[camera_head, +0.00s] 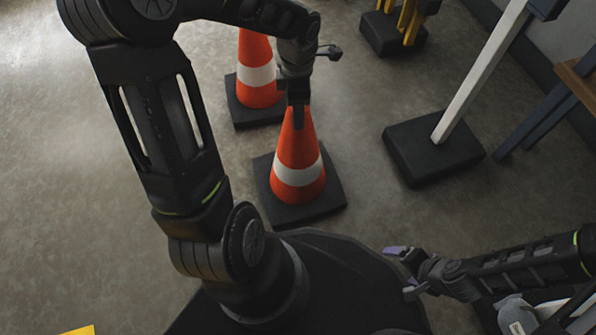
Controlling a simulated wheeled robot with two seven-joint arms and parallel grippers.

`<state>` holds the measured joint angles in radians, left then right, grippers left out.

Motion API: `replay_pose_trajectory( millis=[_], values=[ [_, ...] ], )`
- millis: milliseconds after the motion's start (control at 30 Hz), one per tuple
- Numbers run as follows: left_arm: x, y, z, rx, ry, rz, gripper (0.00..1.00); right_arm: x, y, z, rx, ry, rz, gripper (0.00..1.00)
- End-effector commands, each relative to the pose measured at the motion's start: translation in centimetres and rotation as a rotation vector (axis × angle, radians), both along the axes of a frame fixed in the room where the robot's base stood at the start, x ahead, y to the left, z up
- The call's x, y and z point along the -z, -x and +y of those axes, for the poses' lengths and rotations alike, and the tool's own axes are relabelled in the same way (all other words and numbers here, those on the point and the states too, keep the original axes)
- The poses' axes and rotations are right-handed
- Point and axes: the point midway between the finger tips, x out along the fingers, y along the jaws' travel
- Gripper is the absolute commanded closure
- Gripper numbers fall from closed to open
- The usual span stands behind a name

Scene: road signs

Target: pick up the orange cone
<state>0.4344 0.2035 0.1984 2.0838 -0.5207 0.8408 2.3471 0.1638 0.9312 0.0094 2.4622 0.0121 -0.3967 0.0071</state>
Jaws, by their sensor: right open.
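An orange cone (298,152) with a white band stands upright on a square black base, in the middle of the head view. A second orange cone (256,50) with a white band stands just behind it, its top hidden by my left arm. My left gripper (298,118) points down at the near cone's tip, and its fingers overlap the tip in the picture. I cannot tell whether they grip it. My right gripper (404,272) is open and empty at the lower right, apart from both cones.
A white post on a black base (432,150) stands to the right of the cones. A black base with yellow posts (394,34) is at the back. A wooden-topped item with dark legs (540,120) is at the right edge. A yellow item (78,331) shows at lower left.

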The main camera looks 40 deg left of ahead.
Motion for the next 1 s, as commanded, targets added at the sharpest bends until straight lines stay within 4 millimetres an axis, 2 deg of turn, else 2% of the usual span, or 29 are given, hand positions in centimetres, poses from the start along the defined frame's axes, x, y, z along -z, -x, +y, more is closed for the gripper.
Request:
replay_pose_trajectory(
  millis=[167, 333, 800, 1000],
  values=[
    [-0.2, -0.1, 0.0, 0.000, 0.000, -0.004, 1.00, -0.1, 0.0, 0.0, 0.000, 0.000, 0.000, 0.13],
    [-1.3, -0.2, 0.0, 0.000, -0.001, -0.004, 1.00, -0.6, 0.1, 0.0, -0.001, 0.001, 0.001, 0.13],
    [-8.8, -0.2, 0.0, 0.001, -0.001, -0.006, 1.00, -4.0, 0.6, 0.0, -0.007, 0.000, 0.011, 0.13],
    [-10.1, -0.1, 0.0, 0.001, 0.000, -0.004, 1.00, -4.5, 0.7, 0.0, -0.008, -0.001, 0.015, 0.13]
  ],
)
